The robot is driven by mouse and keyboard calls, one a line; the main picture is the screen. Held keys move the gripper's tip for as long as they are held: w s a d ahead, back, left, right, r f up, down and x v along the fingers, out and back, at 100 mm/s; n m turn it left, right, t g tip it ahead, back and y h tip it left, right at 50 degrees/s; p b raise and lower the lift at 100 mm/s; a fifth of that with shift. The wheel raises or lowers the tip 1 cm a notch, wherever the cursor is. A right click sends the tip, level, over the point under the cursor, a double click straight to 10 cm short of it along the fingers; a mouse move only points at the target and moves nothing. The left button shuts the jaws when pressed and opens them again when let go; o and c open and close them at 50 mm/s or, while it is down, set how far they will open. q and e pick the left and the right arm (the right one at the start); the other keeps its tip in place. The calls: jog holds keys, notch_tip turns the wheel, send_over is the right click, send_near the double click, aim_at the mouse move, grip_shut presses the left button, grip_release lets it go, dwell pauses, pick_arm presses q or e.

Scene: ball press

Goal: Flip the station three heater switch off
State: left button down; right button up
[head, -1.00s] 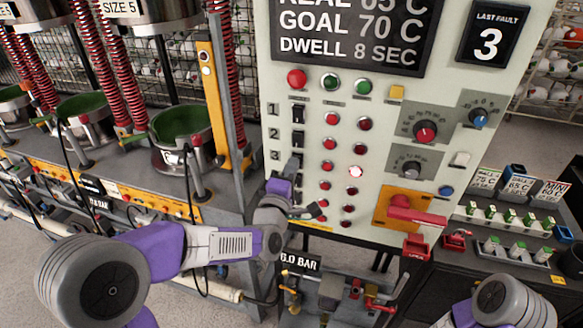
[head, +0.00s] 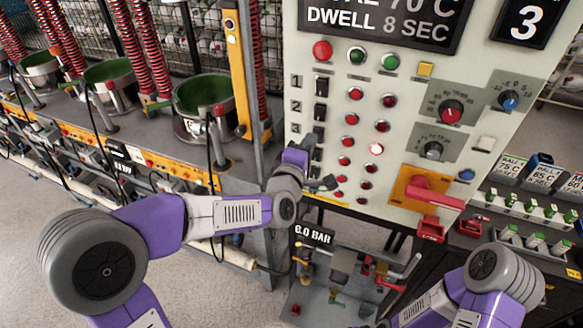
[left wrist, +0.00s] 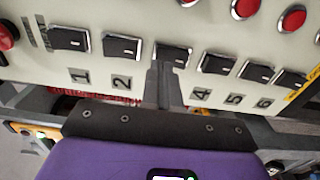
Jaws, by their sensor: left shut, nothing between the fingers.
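The station three heater switch (left wrist: 174,54) is a black rocker in a silver frame, third in the row on the pale control panel. In the left wrist view my left gripper (left wrist: 161,72) is shut and empty, its fingertips at the lower edge of this switch. They hide the label there; whether they touch cannot be told. In the head view my left gripper (head: 308,142) reaches the panel beside the printed 3 and partly covers this switch. A lamp (head: 376,149) in the third row glows bright. My right gripper is out of view.
Switch two (left wrist: 122,47) and switch four (left wrist: 217,63) sit close on either side. A red handle (head: 435,191) on an orange plate juts out at the panel's lower right. A steel frame with press stations (head: 205,120) stands left of the panel.

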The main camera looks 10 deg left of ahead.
pick_arm(q)
jog(key=s+a+r, duration=0.1)
jog(key=s, duration=1)
jog(key=shift+s+a+r, duration=0.3)
jog(key=shift+a, duration=0.1)
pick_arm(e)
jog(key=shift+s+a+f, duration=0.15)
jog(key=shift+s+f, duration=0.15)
pick_arm(q)
notch_tip(320, 180, down, 27)
jog(key=m+g, duration=0.7)
jog(key=g, duration=0.1)
jog(key=s+d+f+m+g, duration=0.1)
jog(key=s+f+m+g, duration=0.2)
jog(key=s+f, duration=0.6)
jog(key=s+d+f+m+g+h, duration=0.1)
jog(key=s+f+m+g, duration=0.2)
jog(key=f, duration=1.1)
jog(key=s+g, duration=0.3)
jog(key=s, duration=0.3)
jog(key=shift+f+m+h, duration=0.2)
jog(key=shift+m+h, duration=0.1)
